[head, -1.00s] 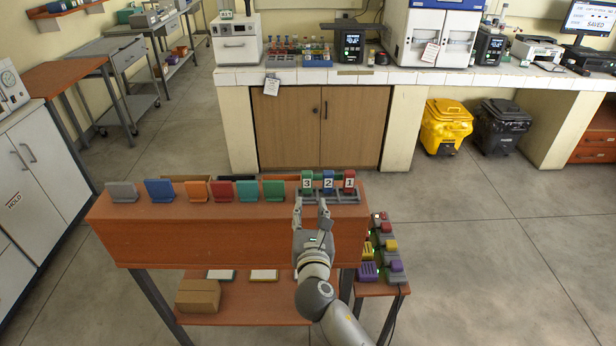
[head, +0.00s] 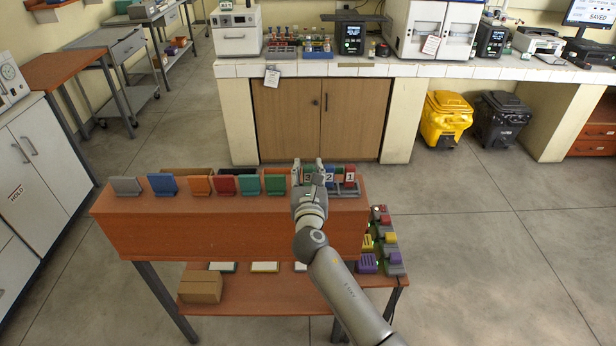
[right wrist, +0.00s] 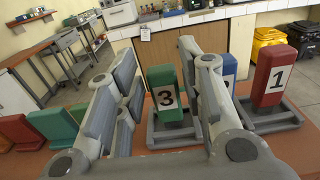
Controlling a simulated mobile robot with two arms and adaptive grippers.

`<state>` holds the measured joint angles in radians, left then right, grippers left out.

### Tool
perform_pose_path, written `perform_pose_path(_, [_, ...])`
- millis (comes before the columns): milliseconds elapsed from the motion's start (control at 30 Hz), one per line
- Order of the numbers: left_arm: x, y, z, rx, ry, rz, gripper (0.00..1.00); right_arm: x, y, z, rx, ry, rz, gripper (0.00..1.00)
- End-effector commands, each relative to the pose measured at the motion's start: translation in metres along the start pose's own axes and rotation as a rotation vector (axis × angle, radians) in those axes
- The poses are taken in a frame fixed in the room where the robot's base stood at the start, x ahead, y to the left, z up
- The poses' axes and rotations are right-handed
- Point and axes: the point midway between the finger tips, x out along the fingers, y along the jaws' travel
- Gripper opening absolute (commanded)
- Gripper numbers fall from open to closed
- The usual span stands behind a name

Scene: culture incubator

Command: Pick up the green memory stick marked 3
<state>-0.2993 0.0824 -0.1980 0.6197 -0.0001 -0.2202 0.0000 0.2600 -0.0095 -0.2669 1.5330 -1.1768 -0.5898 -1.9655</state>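The green memory stick marked 3 (right wrist: 162,82) stands upright in a grey dock in the right wrist view. In the head view it is mostly covered by my right gripper (head: 308,166). That gripper is open, its two fingers on either side of the green stick; in the right wrist view gaps show between fingers and stick. The blue stick marked 2 (head: 329,178) stands just right of it, partly behind the right finger in the wrist view. The red stick marked 1 (head: 350,176) is farther right. My left gripper is out of view.
A row of colored slabs, including an orange one (head: 199,186), stands left of the sticks on the wooden bench top (head: 230,235). A lower side shelf at right holds several small grey devices with colored blocks (head: 367,263). A cardboard box (head: 200,287) is below.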

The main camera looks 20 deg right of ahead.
Motion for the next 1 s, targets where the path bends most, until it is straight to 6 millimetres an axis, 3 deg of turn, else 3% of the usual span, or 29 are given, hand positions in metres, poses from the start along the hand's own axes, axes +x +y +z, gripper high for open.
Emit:
perform_pose_path(200, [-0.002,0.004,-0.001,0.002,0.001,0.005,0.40,0.019,0.000,0.001,0.000,-0.001,0.000,0.36])
perform_pose_path(467, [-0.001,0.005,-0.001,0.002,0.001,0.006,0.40,0.020,0.000,0.000,0.000,-0.001,0.000,0.36])
perform_pose_path(667, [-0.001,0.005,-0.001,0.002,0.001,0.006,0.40,0.020,0.000,0.000,0.000,0.000,0.000,0.10])
perform_pose_path(1000, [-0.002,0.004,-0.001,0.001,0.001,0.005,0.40,0.020,0.000,0.000,0.000,0.000,0.000,0.09])
